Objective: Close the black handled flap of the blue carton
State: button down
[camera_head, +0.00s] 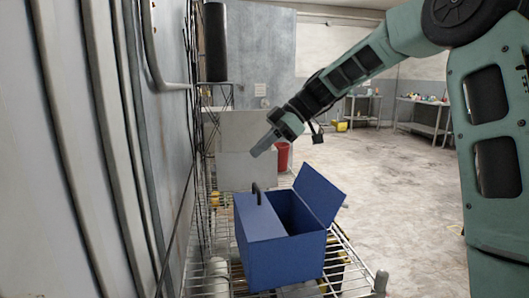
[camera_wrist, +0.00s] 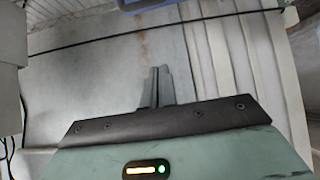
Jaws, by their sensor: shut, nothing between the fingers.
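The blue carton (camera_head: 285,262) stands on a wire rack. Its left flap (camera_head: 259,219), with an upright black handle (camera_head: 257,193), lies roughly flat over the left part of the top. Its right flap (camera_head: 319,193) stands up, leaning outward, and the dark inside shows between the flaps. My gripper (camera_head: 257,152) is shut and empty, above and behind the handle, apart from the carton. In the wrist view the closed fingers (camera_wrist: 160,72) point at a pale grey surface. A blue edge, probably the carton, shows at the top of that view (camera_wrist: 150,4).
The wire rack (camera_head: 350,269) extends around the carton. A metal wall with pipes (camera_head: 80,150) runs close on the left. A red bin (camera_head: 283,157) and pale panels (camera_head: 238,150) are behind the carton. Open floor (camera_head: 400,190) lies to the right, with work tables (camera_head: 422,105) farther back.

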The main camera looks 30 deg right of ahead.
jog(key=s+d+f+b, duration=0.1)
jog(key=d+f+b, duration=0.1)
jog(key=d, duration=0.6)
jog(key=shift+s+f, duration=0.4)
jog(key=shift+f, duration=0.25)
